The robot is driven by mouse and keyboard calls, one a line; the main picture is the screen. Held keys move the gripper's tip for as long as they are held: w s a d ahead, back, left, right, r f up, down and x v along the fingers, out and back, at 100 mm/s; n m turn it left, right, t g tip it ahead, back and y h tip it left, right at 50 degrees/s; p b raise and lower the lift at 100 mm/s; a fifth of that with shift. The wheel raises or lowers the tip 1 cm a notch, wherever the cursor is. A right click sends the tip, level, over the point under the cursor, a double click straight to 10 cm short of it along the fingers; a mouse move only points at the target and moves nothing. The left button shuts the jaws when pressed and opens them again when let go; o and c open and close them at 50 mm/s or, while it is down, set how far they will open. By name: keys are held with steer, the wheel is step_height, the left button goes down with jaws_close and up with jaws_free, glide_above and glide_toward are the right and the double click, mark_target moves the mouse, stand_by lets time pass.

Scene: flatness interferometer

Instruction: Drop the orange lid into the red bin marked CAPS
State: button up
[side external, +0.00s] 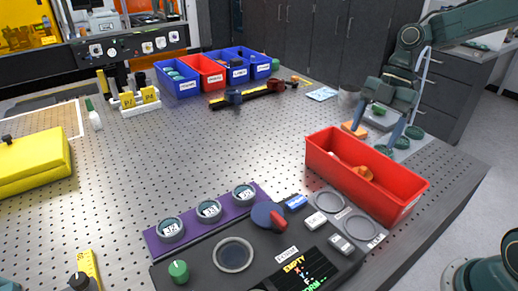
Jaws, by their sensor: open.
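A large red open bin (335,172) stands at the right front of the perforated table; I cannot read its marking. An orange rounded piece (362,173) that looks like the lid lies inside it, beside a small pale item. A second, flatter orange piece (353,129) lies behind the bin, near my left fingertip; I cannot tell what it is. My gripper (375,137) points down behind the bin, fingers spread, with nothing visible held between them. A smaller red bin (206,80) at the back has a label too small to read.
Blue bins (177,89) flank the back red bin. A dark control panel (262,250) with a knob and round recesses lies in front of the near bin. Green round pieces lie on a pale mat under my gripper. The table's middle is largely clear.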

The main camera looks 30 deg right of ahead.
steer(key=shift+r, duration=0.1)
steer(key=v, duration=0.7)
stand_by(0.5)
steer(key=shift+d+r, duration=0.1)
steer(key=shift+r, duration=0.1)
stand_by(0.3)
steer(key=s+a+r+m+t+h, duration=0.2)
steer(key=s+a+r+m+t, duration=0.1)
steer(key=s+a+m, duration=0.6)
steer(key=s+d+f+m+t+h, duration=0.1)
steer(key=s+f+m+t+h, duration=0.1)
steer(key=s+m, duration=0.7)
steer(key=shift+d+f+m+t+h, duration=0.25)
steer(key=shift+f+m+t+h, duration=0.05)
steer(key=shift+f+m+t, duration=0.35)
